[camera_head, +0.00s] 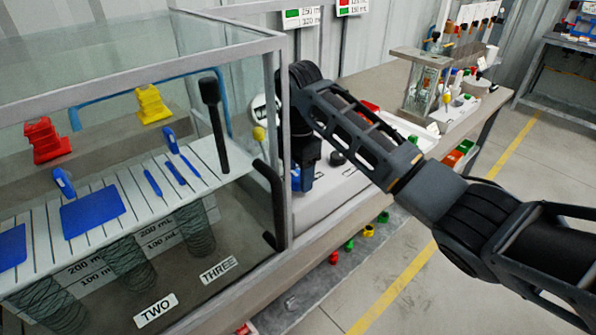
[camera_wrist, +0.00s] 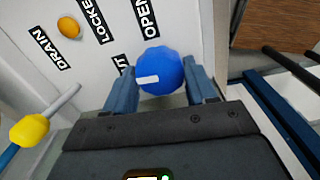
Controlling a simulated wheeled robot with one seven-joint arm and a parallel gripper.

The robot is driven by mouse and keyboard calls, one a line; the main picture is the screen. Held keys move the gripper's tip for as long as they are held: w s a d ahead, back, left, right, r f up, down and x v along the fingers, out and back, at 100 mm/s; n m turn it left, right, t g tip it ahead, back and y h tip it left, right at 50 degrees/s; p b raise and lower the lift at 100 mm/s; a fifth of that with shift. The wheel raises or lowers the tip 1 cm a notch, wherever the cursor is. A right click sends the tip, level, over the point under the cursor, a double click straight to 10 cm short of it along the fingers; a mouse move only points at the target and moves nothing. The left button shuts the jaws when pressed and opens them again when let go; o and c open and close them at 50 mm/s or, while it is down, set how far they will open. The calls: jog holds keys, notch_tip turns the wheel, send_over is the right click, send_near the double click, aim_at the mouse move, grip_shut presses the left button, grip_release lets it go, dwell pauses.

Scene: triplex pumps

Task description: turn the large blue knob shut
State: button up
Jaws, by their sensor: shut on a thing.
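The large blue knob (camera_wrist: 160,68) is on a white panel in the wrist view, with a white pointer mark on its left side. An OPEN label (camera_wrist: 147,17) is above it, and a partly hidden label (camera_wrist: 122,66) is to its left. My gripper (camera_wrist: 160,84) has one finger on each side of the knob and is shut on it. In the head view my gripper (camera_head: 304,180) reaches down to the white panel beside the glass case, and the knob (camera_head: 294,178) shows only in part beside the fingers.
A yellow-tipped lever (camera_wrist: 30,130) stands left of my gripper, and a small orange knob (camera_wrist: 68,27) is on the panel. The glass case (camera_head: 277,130) is close on the left in the head view. A bench with a glass apparatus (camera_head: 428,85) is at the back right.

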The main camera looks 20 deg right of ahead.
aim_at(298, 177)
jog(key=shift+n, duration=0.6)
jog(key=o, duration=1)
jog(key=shift+o, duration=0.2)
jog(key=shift+r, duration=0.15)
notch_tip(298, 177, up, 7)
jog(key=shift+r, duration=0.3)
